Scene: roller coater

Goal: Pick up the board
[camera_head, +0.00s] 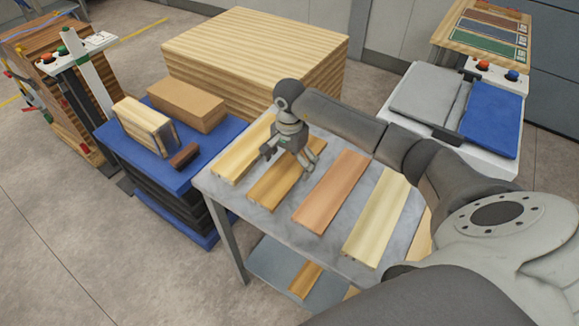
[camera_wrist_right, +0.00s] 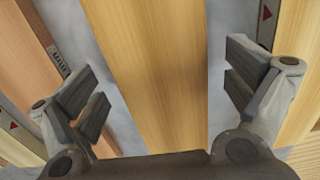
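Several boards lie side by side on a grey table (camera_head: 236,203): a light yellow one (camera_head: 238,158), a golden-brown one (camera_head: 264,198), a reddish one (camera_head: 332,192) and a pale one (camera_head: 378,216). My right gripper (camera_head: 290,160) is over the far part of the golden-brown board, pointing down. In the right wrist view, my right gripper (camera_wrist_right: 168,90) is open, with one finger on each side of the golden-brown board (camera_wrist_right: 160,50). Gaps show between fingers and board edges. I cannot tell whether the fingertips reach the tabletop. My left gripper is not in view.
A blue platform (camera_head: 205,160) with a brush and boxes stands left of the table. A large wood stack (camera_head: 257,50) is behind it. A white station with a blue panel (camera_head: 492,118) stands at the back right. Neighbouring boards lie close on both sides.

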